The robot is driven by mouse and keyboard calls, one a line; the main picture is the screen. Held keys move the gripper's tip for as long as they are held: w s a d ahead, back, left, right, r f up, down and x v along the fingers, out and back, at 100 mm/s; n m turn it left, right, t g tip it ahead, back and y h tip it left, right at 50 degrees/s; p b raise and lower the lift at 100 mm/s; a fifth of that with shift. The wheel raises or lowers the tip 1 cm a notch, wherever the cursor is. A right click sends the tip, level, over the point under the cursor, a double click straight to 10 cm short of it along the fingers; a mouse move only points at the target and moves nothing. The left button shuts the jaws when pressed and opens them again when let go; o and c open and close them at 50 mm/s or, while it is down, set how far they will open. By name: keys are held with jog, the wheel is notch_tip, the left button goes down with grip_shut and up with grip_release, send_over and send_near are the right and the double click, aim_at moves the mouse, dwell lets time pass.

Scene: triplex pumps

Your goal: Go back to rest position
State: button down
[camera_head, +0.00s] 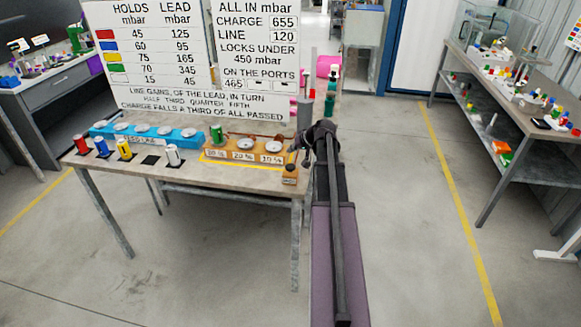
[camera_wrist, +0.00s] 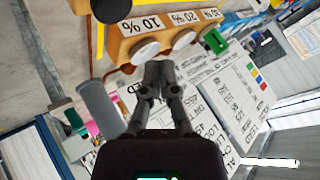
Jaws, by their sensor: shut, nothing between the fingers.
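My arm (camera_head: 335,240) reaches forward from the bottom of the head view to the right end of the workbench. My gripper (camera_head: 300,143) is partly hidden by its own wrist there, near the right end of the orange block (camera_head: 232,142). In the wrist view my gripper (camera_wrist: 155,82) has its dark fingertips together, with nothing held between them. The orange block (camera_wrist: 125,48) appears upside down ahead of the fingers, with white round caps and percent labels. I cannot tell the exact gap between fingertips and block.
The workbench (camera_head: 140,175) also bears a blue block (camera_head: 178,143), a green cylinder (camera_head: 216,134), and red (camera_head: 81,145), blue (camera_head: 101,148), yellow (camera_head: 124,150) and white (camera_head: 173,155) cylinders. A sign board (camera_head: 150,70) stands behind. Floor (camera_head: 410,220) is clear toward the right shelf (camera_head: 490,130).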

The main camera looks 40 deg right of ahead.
jog(key=shift+a, duration=0.1)
dwell(0.3)
jog(key=a+f+n+g, duration=0.2)
jog(key=a+g, duration=0.1)
jog(key=a, duration=1.3)
jog(key=s+a+f+n+g+h, duration=0.1)
jog(key=s+a+g, duration=0.1)
jog(key=s+a, duration=0.3)
jog(key=s+a+f+n+g, duration=0.1)
jog(key=s+a, duration=0.5)
jog(key=a, duration=0.7)
jog(key=s+a+f+n+g+h, duration=0.1)
jog(key=s+a+g, duration=0.1)
jog(key=s+a, duration=0.3)
jog(key=a, duration=0.4)
jog(key=shift+s+a+f+n+g+h, duration=0.2)
jog(key=shift+a+f+n+g+h, duration=0.1)
jog(key=shift+n+g, duration=0.1)
